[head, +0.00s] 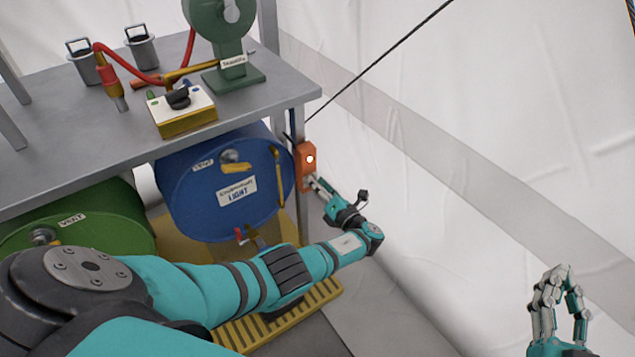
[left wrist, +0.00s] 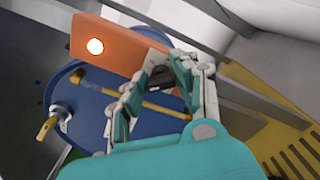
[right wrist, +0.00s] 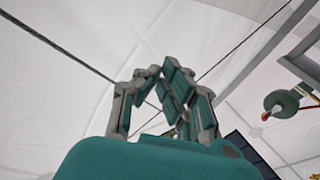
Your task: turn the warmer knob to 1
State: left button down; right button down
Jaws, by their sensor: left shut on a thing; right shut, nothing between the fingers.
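An orange box (head: 308,160) with a lit round white lamp is fixed to the table's front right leg; it also shows in the left wrist view (left wrist: 118,45). My left gripper (head: 318,184) is at the lower end of this box. In the left wrist view its fingers (left wrist: 166,68) close around a small dark part, seemingly the warmer knob (left wrist: 160,77), on the box. The fingers hide most of it, and no dial marks can be read. My right gripper (head: 560,275) is shut and empty, held up at the lower right, far from the box.
A blue drum (head: 225,190) labelled LIGHT and a green drum (head: 85,220) lie under the grey table (head: 50,135). On the table are a yellow box with a black knob (head: 178,98), a green machine (head: 232,60) and a red hose. White tent wall fills the right.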

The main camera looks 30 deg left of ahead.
pick_arm(q)
jog(key=shift+m, duration=1.1)
pick_arm(e)
jog(key=shift+w+d+f+g+h, duration=0.15)
jog(key=shift+f+g+h, duration=0.15)
jog(key=shift+f+g, duration=0.85)
jog(key=shift+f+t, duration=0.25)
jog(key=shift+f, duration=0.1)
pick_arm(q)
jog(key=c, duration=1)
grip_release()
jog(key=v, duration=1.2)
jog(key=shift+f, duration=0.15)
